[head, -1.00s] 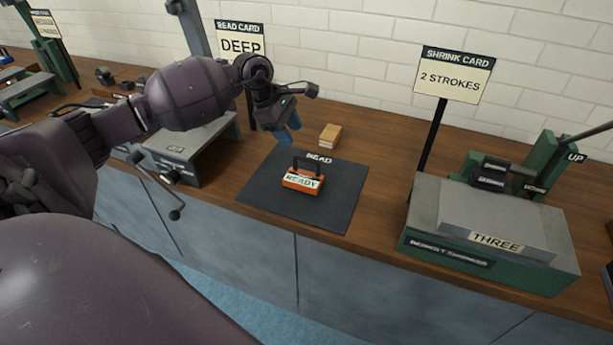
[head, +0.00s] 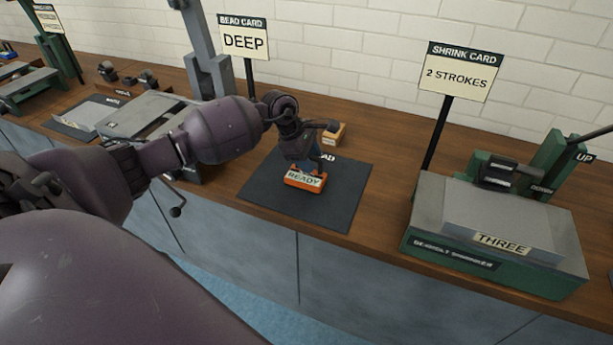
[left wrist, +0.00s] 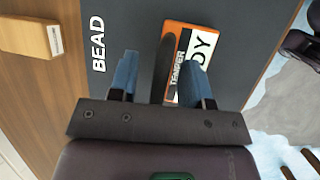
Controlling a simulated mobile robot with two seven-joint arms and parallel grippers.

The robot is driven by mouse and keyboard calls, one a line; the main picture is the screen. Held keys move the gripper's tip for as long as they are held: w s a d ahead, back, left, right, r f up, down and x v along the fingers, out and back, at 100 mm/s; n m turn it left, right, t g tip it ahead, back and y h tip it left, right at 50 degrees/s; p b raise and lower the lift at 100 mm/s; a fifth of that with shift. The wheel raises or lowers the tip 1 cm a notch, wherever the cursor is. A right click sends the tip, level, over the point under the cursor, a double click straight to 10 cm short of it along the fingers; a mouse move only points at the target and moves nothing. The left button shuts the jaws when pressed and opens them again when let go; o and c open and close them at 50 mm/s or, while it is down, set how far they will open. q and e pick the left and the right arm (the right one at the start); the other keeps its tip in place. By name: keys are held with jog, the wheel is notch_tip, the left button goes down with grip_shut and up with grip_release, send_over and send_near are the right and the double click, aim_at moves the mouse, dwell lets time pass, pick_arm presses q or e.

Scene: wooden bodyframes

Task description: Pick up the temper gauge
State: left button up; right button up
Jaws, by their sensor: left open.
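The temper gauge (head: 305,180) is an orange block with a white READY label and a dark handle, lying on the dark mat (head: 345,205). In the left wrist view the gauge (left wrist: 182,50) carries the words TEMPER and part of READY. My left gripper (head: 312,162) is just above the gauge and hides most of its handle. In the left wrist view the blue fingers of my left gripper (left wrist: 160,75) are apart, with the dark handle (left wrist: 162,68) between them. I cannot tell whether they touch it.
A small wooden block (head: 334,134) stands behind the mat. A green and grey shrinker machine (head: 495,245) is at the right, with a SHRINK CARD sign (head: 460,72) behind it. A DEEP sign (head: 243,40) stands at the back. The mat's front right is clear.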

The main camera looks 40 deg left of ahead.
pick_arm(q)
grip_shut()
jog(key=shift+r, duration=0.1)
dwell(0.4)
